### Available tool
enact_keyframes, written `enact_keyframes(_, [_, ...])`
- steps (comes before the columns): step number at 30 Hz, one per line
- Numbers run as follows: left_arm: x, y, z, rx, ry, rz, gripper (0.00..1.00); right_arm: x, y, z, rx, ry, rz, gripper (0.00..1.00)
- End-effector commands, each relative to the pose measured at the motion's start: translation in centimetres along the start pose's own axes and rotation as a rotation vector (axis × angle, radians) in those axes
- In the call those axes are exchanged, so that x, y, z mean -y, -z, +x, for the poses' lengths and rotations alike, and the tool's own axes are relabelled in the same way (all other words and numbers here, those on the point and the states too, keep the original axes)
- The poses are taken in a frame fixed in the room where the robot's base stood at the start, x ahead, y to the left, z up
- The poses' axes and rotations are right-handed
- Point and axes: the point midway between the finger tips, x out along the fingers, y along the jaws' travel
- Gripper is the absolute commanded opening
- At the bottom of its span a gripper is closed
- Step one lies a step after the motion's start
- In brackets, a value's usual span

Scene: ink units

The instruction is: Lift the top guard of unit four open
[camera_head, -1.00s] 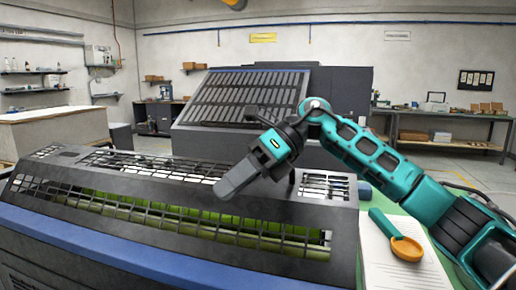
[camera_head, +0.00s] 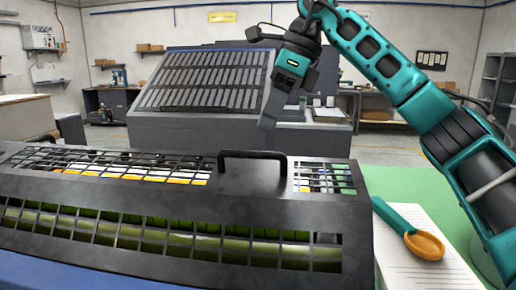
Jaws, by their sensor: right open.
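The top guard (camera_head: 210,210) is a dark grey cover with grid openings, lying closed over the near ink unit. Green rollers show through its front grid, and yellow and white parts show through its top grid. A black bar handle (camera_head: 252,154) stands up from its top. My right gripper (camera_head: 269,116) is open and empty, pointing down above and behind the handle, apart from it. One finger largely hides the other. My left gripper is not in view. No unit number is readable.
A second machine unit with a slatted sloping cover (camera_head: 205,80) stands behind. To the right, a green surface (camera_head: 400,180) holds a paper sheet (camera_head: 425,262) and an orange-and-teal scoop (camera_head: 422,243). A blue edge (camera_head: 40,270) runs along the near side.

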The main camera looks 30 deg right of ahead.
Motion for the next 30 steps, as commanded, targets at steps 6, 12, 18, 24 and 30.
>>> enact_keyframes(6, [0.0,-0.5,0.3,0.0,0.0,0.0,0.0,0.0,0.0,3.9,0.0,-0.002,0.0,0.42])
enact_keyframes(12, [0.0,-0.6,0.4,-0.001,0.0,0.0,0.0,-0.1,0.0,5.5,0.001,-0.001,0.0,0.42])
enact_keyframes(18, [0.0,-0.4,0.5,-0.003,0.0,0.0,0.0,-0.1,0.0,5.7,0.002,-0.001,0.0,0.42])
enact_keyframes(24, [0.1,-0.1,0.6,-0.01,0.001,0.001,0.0,-0.1,0.0,5.6,0.002,-0.001,0.0,0.34])
enact_keyframes(30, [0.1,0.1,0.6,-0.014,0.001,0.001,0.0,-0.1,0.0,5.6,0.002,-0.001,0.0,0.14])
